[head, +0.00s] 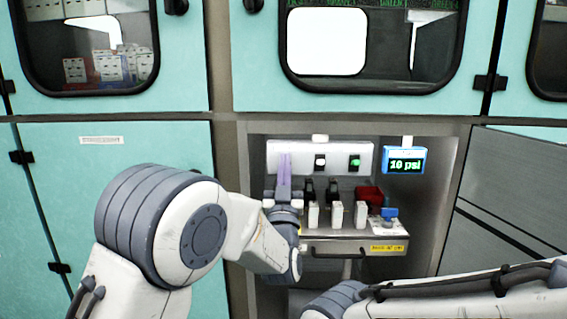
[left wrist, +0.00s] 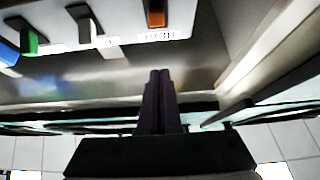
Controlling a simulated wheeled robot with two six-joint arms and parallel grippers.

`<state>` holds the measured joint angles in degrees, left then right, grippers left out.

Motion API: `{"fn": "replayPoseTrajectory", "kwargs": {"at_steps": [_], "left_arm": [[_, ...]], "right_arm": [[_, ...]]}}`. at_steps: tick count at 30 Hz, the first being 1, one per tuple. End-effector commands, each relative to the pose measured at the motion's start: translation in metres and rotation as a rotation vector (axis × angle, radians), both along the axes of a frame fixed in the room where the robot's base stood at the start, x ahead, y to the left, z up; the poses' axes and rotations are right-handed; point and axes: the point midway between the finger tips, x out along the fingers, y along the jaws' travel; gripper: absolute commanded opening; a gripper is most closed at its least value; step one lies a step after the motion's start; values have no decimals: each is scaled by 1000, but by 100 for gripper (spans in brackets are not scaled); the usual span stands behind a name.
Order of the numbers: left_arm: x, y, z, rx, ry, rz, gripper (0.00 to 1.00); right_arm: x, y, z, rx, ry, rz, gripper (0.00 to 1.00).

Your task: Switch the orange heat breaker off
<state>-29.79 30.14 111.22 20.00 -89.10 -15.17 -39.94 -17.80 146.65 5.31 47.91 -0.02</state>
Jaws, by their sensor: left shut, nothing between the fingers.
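My left gripper (head: 284,160) is shut and empty in front of the left end of the pale switch panel (head: 303,152). The left gripper also shows in the left wrist view (left wrist: 160,75), with its dark fingers together. The orange heat breaker (left wrist: 156,13) is at the top edge of the left wrist view, partly cut off, beside a label printed upside down. The fingertips appear apart from it there. In the head view the breaker is hidden behind the left gripper. My right gripper is not in view.
Right of the left gripper, a black-and-white switch (head: 320,162) and a green one (head: 354,162) share the panel. Below are several white levers, a red block (head: 369,195) and a blue knob (head: 390,213). A blue display (head: 405,160) reads 10 psi. Recess walls flank the panel.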

Motion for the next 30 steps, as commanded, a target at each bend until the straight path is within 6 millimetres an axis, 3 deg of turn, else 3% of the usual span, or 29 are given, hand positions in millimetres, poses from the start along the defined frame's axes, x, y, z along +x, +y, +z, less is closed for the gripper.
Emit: {"fn": "replayPoseTrajectory", "kwargs": {"at_steps": [1,4,12,25,30], "left_arm": [[-9,0,-13,3,7,0,0],[-26,2,-27,3,7,-1,0],[-53,5,-50,0,3,0,0],[-56,6,-53,1,4,1,0],[-41,18,-67,20,123,-9,0]], "right_arm": [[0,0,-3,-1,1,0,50],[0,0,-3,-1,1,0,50],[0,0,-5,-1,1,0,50],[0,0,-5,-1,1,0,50],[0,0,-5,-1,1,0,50]]}}
